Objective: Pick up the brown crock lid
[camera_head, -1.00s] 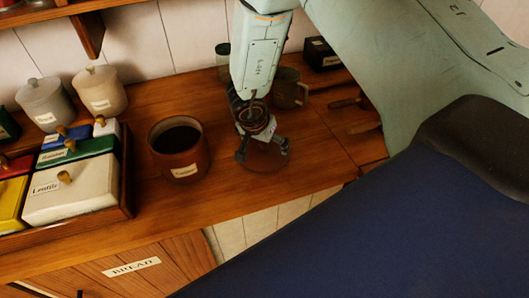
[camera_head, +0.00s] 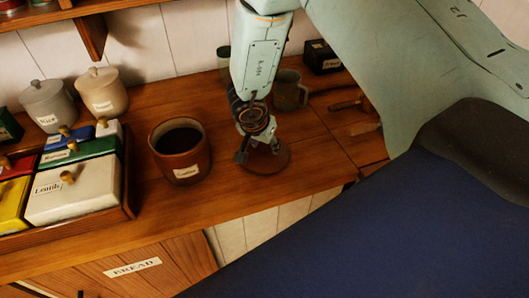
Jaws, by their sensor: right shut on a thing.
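The brown crock lid (camera_head: 262,161) is a round, reddish-brown disc on the wooden counter, to the right of the open brown crock (camera_head: 181,151). My right gripper (camera_head: 260,147) points down over the lid and is shut on it around the middle, where the lid's knob is mostly hidden by the fingers. I cannot tell whether the lid is clear of the counter. The crock is open, dark inside, with a pale label on its front. My left gripper is not in view.
A wooden tray (camera_head: 129,180) of coloured labelled boxes stands at the left. Two lidded canisters, one grey (camera_head: 47,104) and one cream (camera_head: 102,92), stand behind it. A mug (camera_head: 289,92) and a black box (camera_head: 322,57) stand behind my right arm. The counter's front edge is close to the lid.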

